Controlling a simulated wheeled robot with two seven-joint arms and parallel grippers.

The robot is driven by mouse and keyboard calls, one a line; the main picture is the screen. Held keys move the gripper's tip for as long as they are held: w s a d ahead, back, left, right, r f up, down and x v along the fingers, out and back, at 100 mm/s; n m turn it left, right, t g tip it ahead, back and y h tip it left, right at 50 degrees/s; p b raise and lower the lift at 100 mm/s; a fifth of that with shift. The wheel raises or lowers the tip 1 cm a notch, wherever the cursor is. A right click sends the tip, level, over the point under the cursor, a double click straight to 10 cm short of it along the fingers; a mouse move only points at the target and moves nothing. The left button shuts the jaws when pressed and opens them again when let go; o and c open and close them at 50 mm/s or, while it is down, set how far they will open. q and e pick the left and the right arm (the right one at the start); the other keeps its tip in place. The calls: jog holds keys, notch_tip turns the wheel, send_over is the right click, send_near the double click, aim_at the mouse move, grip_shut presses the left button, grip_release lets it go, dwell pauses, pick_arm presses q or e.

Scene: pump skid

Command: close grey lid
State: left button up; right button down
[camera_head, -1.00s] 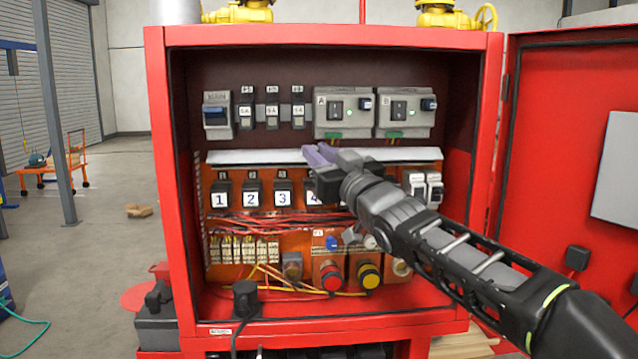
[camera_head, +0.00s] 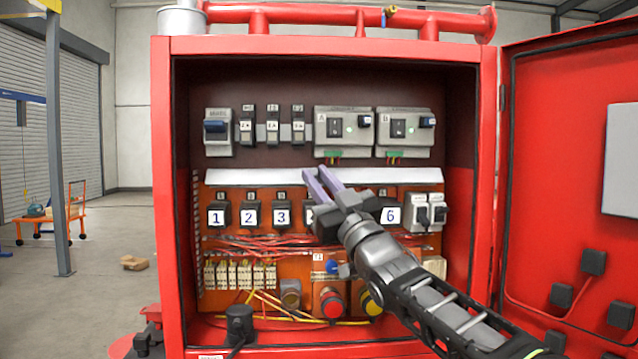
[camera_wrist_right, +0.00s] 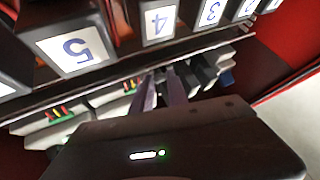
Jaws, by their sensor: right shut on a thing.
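The grey lid (camera_head: 255,177) is a long, pale strip across the cabinet, between the upper breakers and the numbered row. It looks tilted, its face towards me. My right gripper (camera_head: 322,176) reaches in from the lower right, its purple fingers at the middle of the strip. The fingers are close together, shut on the lid's edge, though the contact is hard to make out. In the right wrist view the fingertips (camera_wrist_right: 165,82) are beside a long dark rail. My right arm hides some of the numbered blocks. My left gripper is not in view.
The red cabinet (camera_head: 163,200) surrounds the work, with its door (camera_head: 555,150) open at the right. Breakers A (camera_head: 343,132) and B (camera_head: 404,132) are just above the fingers. Numbered blocks (camera_head: 249,214), wires and coloured buttons (camera_head: 332,304) are below.

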jog(key=c, duration=1.6)
grip_release()
jog(key=shift+d, duration=0.1)
jog(key=shift+s+f, duration=0.2)
jog(key=shift+f, duration=0.05)
jog(key=b+v, duration=0.3)
jog(key=v, duration=0.4)
jog(key=shift+s+d+r, duration=0.1)
jog(key=shift+o, duration=0.3)
